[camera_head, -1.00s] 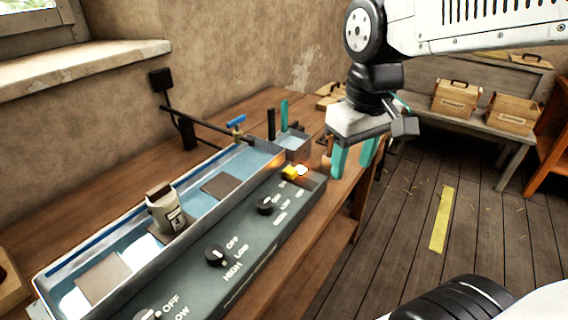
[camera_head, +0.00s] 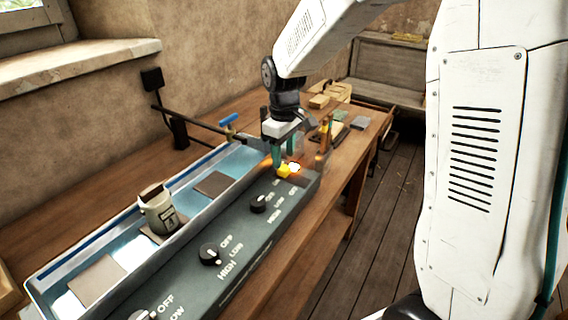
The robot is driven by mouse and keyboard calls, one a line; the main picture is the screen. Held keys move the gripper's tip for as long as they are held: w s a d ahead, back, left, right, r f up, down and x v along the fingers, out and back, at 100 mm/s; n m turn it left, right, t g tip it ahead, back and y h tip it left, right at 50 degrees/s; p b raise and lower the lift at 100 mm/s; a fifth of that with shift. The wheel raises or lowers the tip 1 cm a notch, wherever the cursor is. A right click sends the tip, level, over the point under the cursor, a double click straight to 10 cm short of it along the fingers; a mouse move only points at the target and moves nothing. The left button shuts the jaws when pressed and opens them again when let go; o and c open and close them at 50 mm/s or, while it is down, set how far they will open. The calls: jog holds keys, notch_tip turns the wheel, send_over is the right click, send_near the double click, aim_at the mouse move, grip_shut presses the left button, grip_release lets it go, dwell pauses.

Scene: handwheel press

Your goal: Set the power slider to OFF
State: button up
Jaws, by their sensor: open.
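The yellow slider knob (camera_head: 284,171) sits at the far end of the grey control panel (camera_head: 190,286), beside a glowing orange-white light (camera_head: 294,168). Small white lettering is near it, too small to read surely. My gripper (camera_head: 283,158) is over the far end of the panel, pointing down, with its teal fingers open. The near finger is just behind and above the yellow knob; I cannot tell whether it touches. The other finger is partly hidden.
Black rotary knobs (camera_head: 210,253) line the panel. A blue-lined trough (camera_head: 98,246) alongside holds a labelled grey-green pot (camera_head: 158,211) and flat brown plates. A horizontal bar with a blue handle (camera_head: 228,119) stands behind. Small wooden pieces lie farther along the wooden bench (camera_head: 340,160).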

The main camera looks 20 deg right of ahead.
aim_at(284, 167)
jog(key=shift+f, duration=1.8)
grip_shut()
jog(key=s+d, duration=0.1)
jog(key=s, duration=0.1)
jog(key=s+d, duration=0.2)
jog(key=shift+s+d, duration=0.2)
jog(key=shift+s, duration=0.2)
grip_release()
jog(key=shift+s+d, duration=0.1)
jog(key=shift+d, duration=0.05)
